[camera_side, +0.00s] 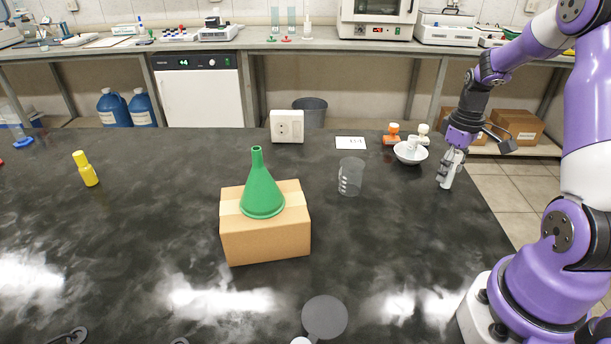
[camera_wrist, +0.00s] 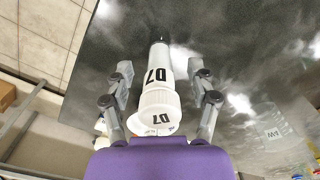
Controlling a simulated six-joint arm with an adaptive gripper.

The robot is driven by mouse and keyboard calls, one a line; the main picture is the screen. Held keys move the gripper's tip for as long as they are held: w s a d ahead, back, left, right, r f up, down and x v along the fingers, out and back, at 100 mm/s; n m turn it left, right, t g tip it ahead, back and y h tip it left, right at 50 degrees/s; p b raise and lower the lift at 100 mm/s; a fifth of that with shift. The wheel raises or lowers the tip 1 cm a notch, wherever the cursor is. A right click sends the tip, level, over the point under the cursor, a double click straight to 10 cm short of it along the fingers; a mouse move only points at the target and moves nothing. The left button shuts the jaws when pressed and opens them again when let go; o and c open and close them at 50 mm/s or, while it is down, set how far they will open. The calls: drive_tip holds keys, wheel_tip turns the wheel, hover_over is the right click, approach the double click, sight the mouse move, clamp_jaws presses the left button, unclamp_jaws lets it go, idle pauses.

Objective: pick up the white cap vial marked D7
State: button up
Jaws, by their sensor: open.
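The white vial marked D7 (camera_wrist: 158,68) stands between the spread fingers of my gripper (camera_wrist: 161,74) in the wrist view. Its white cap (camera_wrist: 158,108), also marked D7, is nearer the camera. A gap shows on each side between finger and vial, so my gripper is open around it. In the side view, my gripper (camera_side: 451,164) is low over the right end of the black bench, with the white vial (camera_side: 448,180) partly hidden by the fingers.
Further left are a clear beaker (camera_side: 351,180) and a green funnel (camera_side: 261,192) on a cardboard box (camera_side: 265,240). The bench's right edge is close.

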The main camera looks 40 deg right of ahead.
drive_tip(key=c, duration=1.1)
drive_tip(key=shift+o, duration=0.2)
drive_tip(key=shift+r, duration=0.1)
